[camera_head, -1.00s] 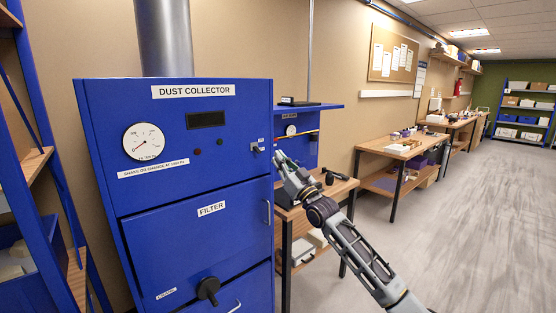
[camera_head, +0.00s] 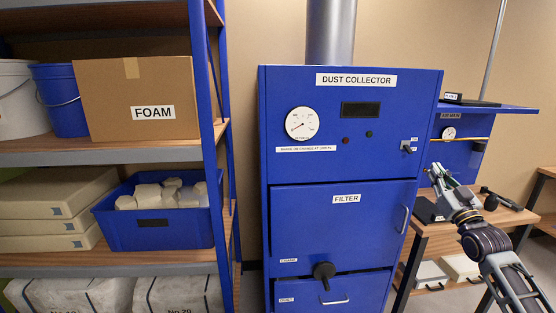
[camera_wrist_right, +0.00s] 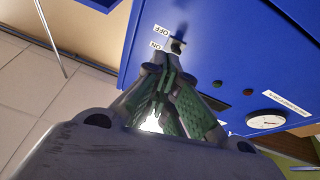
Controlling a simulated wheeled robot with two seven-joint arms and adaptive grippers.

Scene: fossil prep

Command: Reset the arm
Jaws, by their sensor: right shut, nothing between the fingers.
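My right gripper (camera_head: 437,172) is in front of the right edge of the blue dust collector (camera_head: 345,180), to the right of and a little below its small switch (camera_head: 408,148). In the right wrist view the green-padded fingers of my right gripper (camera_wrist_right: 170,75) are together at the tips, with nothing between them. The switch (camera_wrist_right: 176,45) shows just beyond the tips there, with ON and OFF labels beside it. I cannot tell whether the fingers touch it or which way it is set. My left gripper is not in view.
A blue-framed shelf (camera_head: 213,130) on the left holds a FOAM box (camera_head: 135,95), buckets and a blue bin (camera_head: 160,228) of pale blocks. A wooden bench (camera_head: 430,243) stands right of the collector, behind my right arm. A blue wall shelf (camera_head: 488,110) is above it.

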